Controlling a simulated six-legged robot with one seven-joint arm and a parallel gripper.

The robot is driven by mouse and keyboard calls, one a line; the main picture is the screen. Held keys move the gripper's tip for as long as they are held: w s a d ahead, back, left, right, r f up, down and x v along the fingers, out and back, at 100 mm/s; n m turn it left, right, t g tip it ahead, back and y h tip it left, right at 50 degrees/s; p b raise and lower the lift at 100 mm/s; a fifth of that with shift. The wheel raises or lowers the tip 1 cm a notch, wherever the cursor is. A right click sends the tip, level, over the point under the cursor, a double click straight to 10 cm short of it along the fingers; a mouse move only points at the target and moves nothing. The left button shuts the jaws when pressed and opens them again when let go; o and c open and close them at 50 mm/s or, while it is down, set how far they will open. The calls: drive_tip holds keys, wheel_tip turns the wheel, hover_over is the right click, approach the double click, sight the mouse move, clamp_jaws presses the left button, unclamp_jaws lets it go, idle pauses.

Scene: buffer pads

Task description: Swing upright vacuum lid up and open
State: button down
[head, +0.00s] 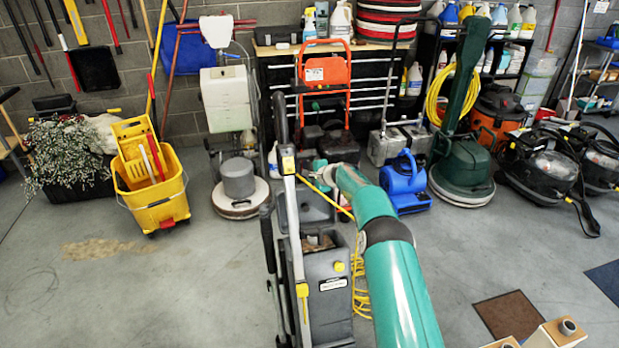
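A grey upright machine (330,300) with a tall dark handle and yellow catches stands on the floor at the middle of the head view. I take it to be the upright vacuum. Its boxy body shows an opening at the top, with something brownish inside. A grey panel (316,207) stands just behind and above this opening; I cannot tell for sure whether it is the lid. My teal arm reaches up from the bottom, right of the machine, and its far end is near the panel. My gripper's fingers are not clearly visible there, nor is any contact.
A yellow mop bucket (163,203) stands at left. A blue blower (404,186) and a green floor machine (462,168) stand behind my arm. A yellow cord (360,278) lies beside the grey machine. The floor at front left is clear.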

drive_tip(key=shift+w+a+r, duration=0.15)
drive_tip(key=shift+w+r, duration=0.1)
drive_tip(key=shift+r, duration=0.2)
drive_tip(key=shift+w+a+r, duration=0.1)
drive_tip(key=shift+w+r, duration=0.15)
drive_tip(key=shift+r, duration=0.2)
drive_tip(key=c, duration=1.5)
unclamp_jaws()
drive_tip(key=shift+s, duration=0.1)
drive_tip(key=shift+f, duration=0.2)
drive_tip(key=shift+d+f, duration=0.1)
drive_tip(key=shift+v, duration=0.85)
drive_tip(key=v, duration=1.2)
drive_tip(key=shift+s, duration=0.15)
